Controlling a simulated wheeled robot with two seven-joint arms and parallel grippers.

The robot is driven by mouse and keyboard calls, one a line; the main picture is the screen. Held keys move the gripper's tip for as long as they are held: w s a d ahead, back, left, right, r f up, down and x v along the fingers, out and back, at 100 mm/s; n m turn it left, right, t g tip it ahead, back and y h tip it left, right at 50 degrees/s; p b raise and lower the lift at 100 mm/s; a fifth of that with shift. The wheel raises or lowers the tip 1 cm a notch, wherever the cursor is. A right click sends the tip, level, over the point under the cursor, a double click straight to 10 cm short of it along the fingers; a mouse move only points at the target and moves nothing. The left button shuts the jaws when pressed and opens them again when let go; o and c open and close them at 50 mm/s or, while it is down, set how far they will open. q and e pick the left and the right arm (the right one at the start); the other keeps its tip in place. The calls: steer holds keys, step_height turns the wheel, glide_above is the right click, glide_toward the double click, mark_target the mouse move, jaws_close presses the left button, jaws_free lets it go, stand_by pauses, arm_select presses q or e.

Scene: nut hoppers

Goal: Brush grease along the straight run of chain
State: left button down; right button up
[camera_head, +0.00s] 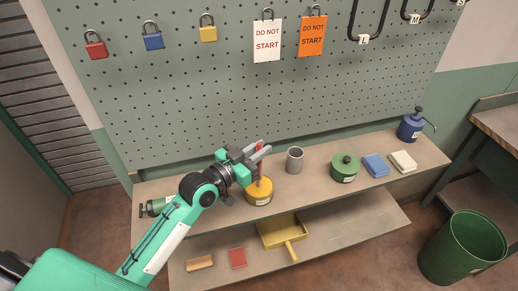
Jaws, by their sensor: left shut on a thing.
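My left gripper (258,154) is over the upper shelf, shut on a thin red handle (260,146). The handle stands close to upright above a yellow round pot (258,193) with a pale label. Its lower end meets the top of the pot, and the fingers partly cover it. I cannot tell whether its lower end is inside the pot, and no bristles show. No chain is in view. My right gripper is not in view.
A grey cup (295,161), green can (344,173), blue cloth (375,166), cream cloth (402,161) and blue pump bottle (411,129) stand along the upper shelf. A pegboard (230,100) rises behind. The lower shelf holds a yellow dustpan (283,233). A green bin (462,250) stands right.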

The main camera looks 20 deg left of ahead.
mark_target(259, 144)
arm_select(q)
steer(key=shift+f, duration=0.1)
step_height(259, 144, up, 4)
steer(key=p, duration=0.3)
steer(key=shift+f, duration=0.25)
step_height(259, 144, up, 4)
steer(key=p, duration=0.3)
steer(key=shift+f+p, duration=0.2)
steer(key=shift+p, duration=0.2)
steer(key=shift+f, duration=0.15)
